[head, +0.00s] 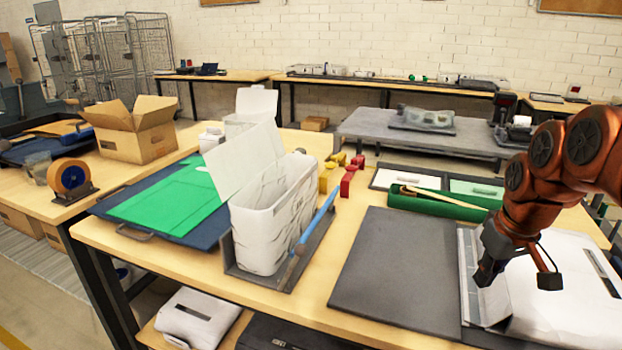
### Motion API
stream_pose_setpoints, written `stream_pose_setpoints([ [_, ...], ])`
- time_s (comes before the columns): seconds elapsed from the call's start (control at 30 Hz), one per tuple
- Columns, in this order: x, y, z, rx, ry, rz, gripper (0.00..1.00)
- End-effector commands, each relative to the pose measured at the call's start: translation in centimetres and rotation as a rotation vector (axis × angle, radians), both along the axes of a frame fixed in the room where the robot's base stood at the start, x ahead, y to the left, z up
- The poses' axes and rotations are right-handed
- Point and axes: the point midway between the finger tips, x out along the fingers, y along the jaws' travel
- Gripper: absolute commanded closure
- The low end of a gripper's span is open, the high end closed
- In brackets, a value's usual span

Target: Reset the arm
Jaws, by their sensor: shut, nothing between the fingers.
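My orange arm comes in from the right side of the head view. My gripper (484,283) points down at the right part of the table, over the left part of a white package (560,300). It is dark, shut and holds nothing. I cannot tell whether its tips touch the surface under them. Part of the package is hidden behind the arm and gripper.
A dark mat (395,275) lies left of the gripper. A white bin (268,220) stands on the table beside a blue stick (314,232). A green tray (435,204) lies behind the mat. A cardboard box (138,130) stands at the left.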

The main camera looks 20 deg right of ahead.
Motion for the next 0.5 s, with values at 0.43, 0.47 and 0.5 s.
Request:
stream_pose_setpoints([
  [0.43,-1.6,14.6,-4.7,0.04,0.172,0.148,1.0],
  [0.47,-2.2,15.8,-5.2,0.041,0.193,0.154,1.0],
  [0.5,-3.2,17.3,-6.0,0.043,0.222,0.162,1.0],
])
